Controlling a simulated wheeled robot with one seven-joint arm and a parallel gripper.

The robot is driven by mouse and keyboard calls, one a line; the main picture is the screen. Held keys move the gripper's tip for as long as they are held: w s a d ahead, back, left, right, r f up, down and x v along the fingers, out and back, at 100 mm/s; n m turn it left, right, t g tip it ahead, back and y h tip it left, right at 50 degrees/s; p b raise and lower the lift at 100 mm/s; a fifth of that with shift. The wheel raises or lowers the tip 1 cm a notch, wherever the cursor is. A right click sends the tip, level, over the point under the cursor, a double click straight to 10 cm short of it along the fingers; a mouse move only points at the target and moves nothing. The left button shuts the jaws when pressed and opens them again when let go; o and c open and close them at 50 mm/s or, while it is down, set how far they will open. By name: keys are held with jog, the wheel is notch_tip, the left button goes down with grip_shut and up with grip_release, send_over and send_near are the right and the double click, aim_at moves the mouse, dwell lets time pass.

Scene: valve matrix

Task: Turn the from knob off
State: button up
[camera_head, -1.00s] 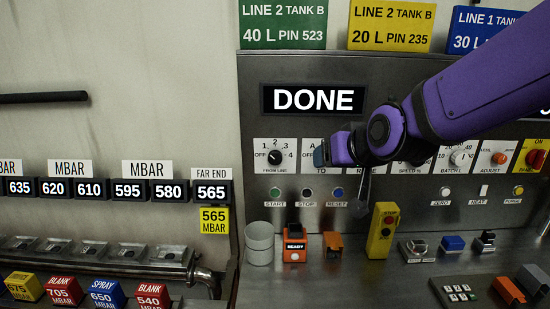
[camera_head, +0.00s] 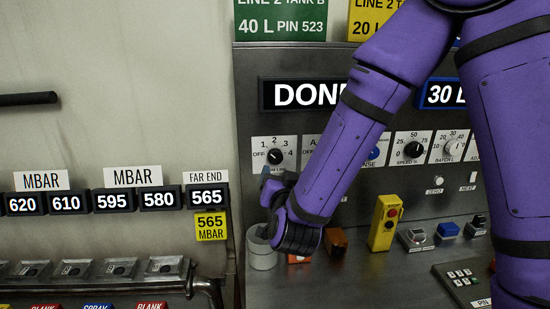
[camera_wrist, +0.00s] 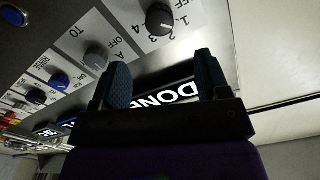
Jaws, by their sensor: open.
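The from knob is a round black dial (camera_head: 275,156) on a white plate marked OFF and 1 to 4, at the left of the steel panel. The wrist view shows the from knob (camera_wrist: 160,20) at the top, beyond my fingertips, with clear space between. Which number it points at is too small to tell. My gripper (camera_head: 270,186) is just below the knob's plate in the head view and partly covers the label there. In the wrist view my gripper's (camera_wrist: 160,75) two blue fingers are apart with nothing between them.
The TO knob (camera_wrist: 96,55) is close beside the left finger in the wrist view. The DONE display (camera_head: 302,95) is above the knobs. A grey cup (camera_head: 261,252) and a yellow button box (camera_head: 385,222) stand on the ledge below. My arm hides the panel's middle.

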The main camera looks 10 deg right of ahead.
aim_at(276, 159)
jog(key=w, duration=1)
jog(key=shift+w, duration=0.35)
jog(key=c, duration=0.9)
